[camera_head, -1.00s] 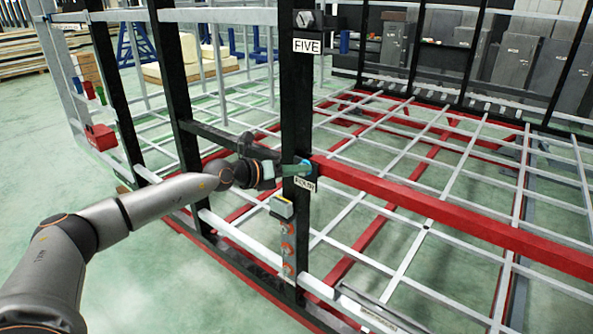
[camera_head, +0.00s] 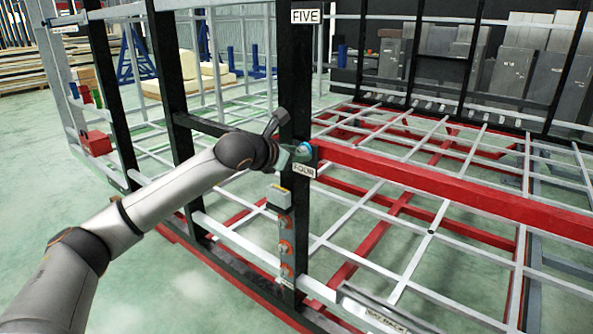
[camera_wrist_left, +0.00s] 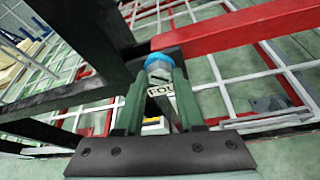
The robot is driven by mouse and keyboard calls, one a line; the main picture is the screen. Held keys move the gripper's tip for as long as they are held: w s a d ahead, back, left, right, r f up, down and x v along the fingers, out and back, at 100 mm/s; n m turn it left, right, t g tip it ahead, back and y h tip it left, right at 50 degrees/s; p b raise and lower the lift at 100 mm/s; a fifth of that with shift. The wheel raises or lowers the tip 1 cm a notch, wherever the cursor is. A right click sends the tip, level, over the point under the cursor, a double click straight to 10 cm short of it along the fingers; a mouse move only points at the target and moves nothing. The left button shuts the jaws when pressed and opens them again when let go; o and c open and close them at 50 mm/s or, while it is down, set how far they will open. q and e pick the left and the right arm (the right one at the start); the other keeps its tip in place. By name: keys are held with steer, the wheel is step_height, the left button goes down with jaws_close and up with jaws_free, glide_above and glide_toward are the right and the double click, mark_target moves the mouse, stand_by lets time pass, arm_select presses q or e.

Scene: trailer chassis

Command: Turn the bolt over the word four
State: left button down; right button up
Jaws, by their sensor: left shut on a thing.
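The bolt (camera_head: 304,147) with a blue collar sits on the black upright post, just above the white label reading FOUR (camera_head: 304,170). My left gripper (camera_head: 292,156) is at the post, shut on the bolt head. In the left wrist view the bolt (camera_wrist_left: 159,64) shows its grey head between the two green fingers of my left gripper (camera_wrist_left: 158,88), with the blue ring behind it. The label (camera_wrist_left: 162,90) is partly hidden between the fingers there. My right gripper is not in view.
A red beam (camera_head: 450,188) runs right from the post beside the bolt. The FIVE label (camera_head: 306,16) is higher on the post. A grey box (camera_head: 279,198) and several orange-marked fittings (camera_head: 285,247) are below. A white-grey lattice floor fills the frame.

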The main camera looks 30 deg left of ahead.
arm_select(q)
steer(key=m+b, duration=0.1)
steer(key=m+y+b, duration=0.1)
steer(key=b, duration=0.1)
steer(key=shift+d+f+y, duration=0.15)
steer(key=shift+f+y, duration=0.15)
steer(key=shift+f, duration=0.05)
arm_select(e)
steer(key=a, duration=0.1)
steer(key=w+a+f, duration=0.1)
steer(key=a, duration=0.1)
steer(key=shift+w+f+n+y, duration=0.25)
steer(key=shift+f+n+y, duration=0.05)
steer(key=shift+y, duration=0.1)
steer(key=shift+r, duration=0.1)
arm_select(q)
steer(key=c, duration=1)
jaws_free()
steer(key=o, duration=0.5)
steer(key=shift+s+r, duration=0.1)
steer(key=shift+r, duration=0.1)
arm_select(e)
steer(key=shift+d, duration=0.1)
